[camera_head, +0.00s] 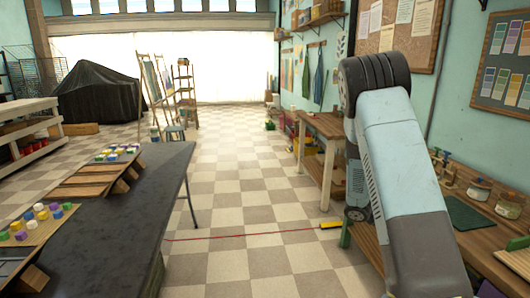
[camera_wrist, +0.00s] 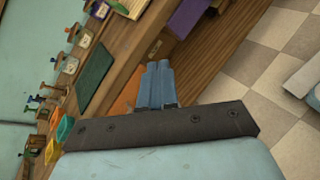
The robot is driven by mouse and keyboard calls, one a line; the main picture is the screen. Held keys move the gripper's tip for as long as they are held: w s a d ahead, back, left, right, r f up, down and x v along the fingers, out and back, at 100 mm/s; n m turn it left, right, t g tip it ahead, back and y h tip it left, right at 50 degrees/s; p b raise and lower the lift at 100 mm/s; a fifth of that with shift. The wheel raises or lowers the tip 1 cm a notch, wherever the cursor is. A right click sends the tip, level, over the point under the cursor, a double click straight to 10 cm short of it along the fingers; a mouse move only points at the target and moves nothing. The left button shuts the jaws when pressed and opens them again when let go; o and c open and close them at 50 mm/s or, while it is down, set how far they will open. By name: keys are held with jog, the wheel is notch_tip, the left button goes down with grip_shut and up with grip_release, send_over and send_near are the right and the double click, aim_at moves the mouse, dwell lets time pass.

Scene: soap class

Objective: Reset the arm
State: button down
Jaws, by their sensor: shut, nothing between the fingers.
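My arm (camera_head: 400,150) rises at the right of the head view, bends at a dark grey joint near the top and runs down out of the bottom edge. Its end does not show there. In the wrist view my gripper (camera_wrist: 158,72) shows as two blue-grey fingers side by side and closed together, with nothing between them. They are beyond a dark bar of my wrist. In that picture they overlap the front edge of a wooden workbench (camera_wrist: 135,55); I cannot tell how far above it they are.
The workbench (camera_head: 453,187) on the right carries jars (camera_head: 479,188) and a green mat (camera_head: 468,214). A dark table (camera_head: 110,235) with coloured soaps or pots stands at left. A red line (camera_head: 250,235) crosses the checkered floor. The middle aisle (camera_head: 240,180) is largely clear.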

jog(key=s+a+r+m+t+y, duration=0.8)
jog(key=s+a+r+y, duration=0.4)
jog(key=s+a+r, duration=1.2)
notch_tip(320, 180, up, 4)
jog(key=shift+s+f+m+t+y, duration=0.2)
jog(key=shift+s+m+t+y, duration=0.1)
jog(key=shift+m+t+y, duration=0.15)
jog(key=shift+a, duration=0.1)
